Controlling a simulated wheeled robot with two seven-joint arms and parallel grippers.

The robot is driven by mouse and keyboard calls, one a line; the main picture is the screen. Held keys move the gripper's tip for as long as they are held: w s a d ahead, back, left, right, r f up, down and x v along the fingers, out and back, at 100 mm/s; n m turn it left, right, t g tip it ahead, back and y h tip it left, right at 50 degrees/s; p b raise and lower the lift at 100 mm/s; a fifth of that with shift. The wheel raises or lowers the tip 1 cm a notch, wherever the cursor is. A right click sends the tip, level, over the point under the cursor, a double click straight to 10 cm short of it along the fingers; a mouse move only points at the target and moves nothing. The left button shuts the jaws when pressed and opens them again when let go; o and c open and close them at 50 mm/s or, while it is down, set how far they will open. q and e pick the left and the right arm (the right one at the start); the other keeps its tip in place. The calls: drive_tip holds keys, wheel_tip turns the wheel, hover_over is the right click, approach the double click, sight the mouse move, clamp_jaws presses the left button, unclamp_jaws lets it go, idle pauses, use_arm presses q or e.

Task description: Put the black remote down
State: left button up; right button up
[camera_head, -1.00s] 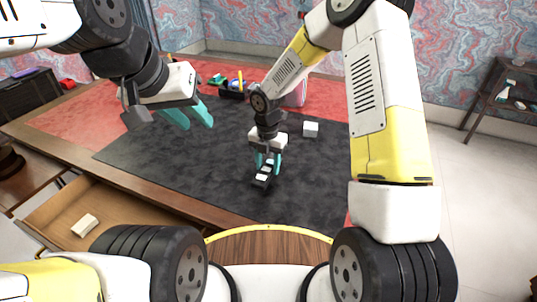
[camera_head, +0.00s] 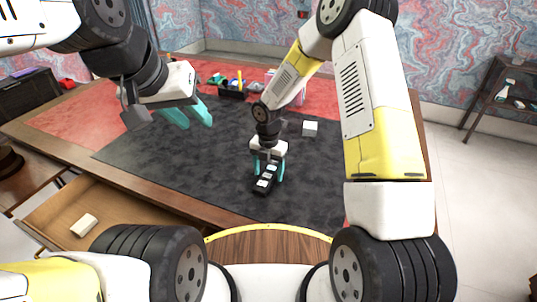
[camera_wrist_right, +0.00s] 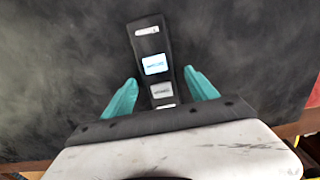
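The black remote (camera_head: 261,186) is a dark bar with several pale labels or buttons. It appears to lie flat on the dark desk mat. My right gripper (camera_head: 268,176) is low over it, with teal fingers on either side. In the right wrist view, the remote (camera_wrist_right: 143,49) extends forward between the spread fingers (camera_wrist_right: 161,77), with a small gap on both sides. Its near end is hidden by the gripper body. My left gripper (camera_head: 191,118) hangs over the left part of the desk, its teal fingers apart and empty.
A white block (camera_head: 310,129) sits on the mat behind and right of my right gripper. A dark holder (camera_head: 233,92) with colourful items stands at the back. An open drawer (camera_head: 130,207) at front left holds a pale block (camera_head: 84,225). The mat's middle is clear.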

drive_tip(key=shift+r, duration=0.15)
drive_tip(key=s+d+r+m+t, duration=0.1)
drive_tip(key=d+r+m, duration=0.15)
drive_tip(key=r, duration=0.75)
drive_tip(key=s+d+r+m, duration=0.2)
drive_tip(key=r+m, duration=0.2)
drive_tip(key=r, duration=0.6)
drive_tip(key=s+d+r+m+t, duration=0.1)
drive_tip(key=s+d+r+m, duration=0.2)
drive_tip(key=s+r+m, duration=0.2)
drive_tip(key=s+d+r+m+t+y, duration=0.1)
drive_tip(key=s+r+m, duration=0.4)
drive_tip(key=m, duration=0.6)
drive_tip(key=s+d+r+m+t+y, duration=0.1)
drive_tip(key=s+d+r+m+t, duration=0.2)
drive_tip(key=s+d+r+m, duration=0.2)
drive_tip(key=shift+s+d+m, duration=0.35)
drive_tip(key=shift+s+m, duration=1.3)
drive_tip(key=shift+s, duration=0.45)
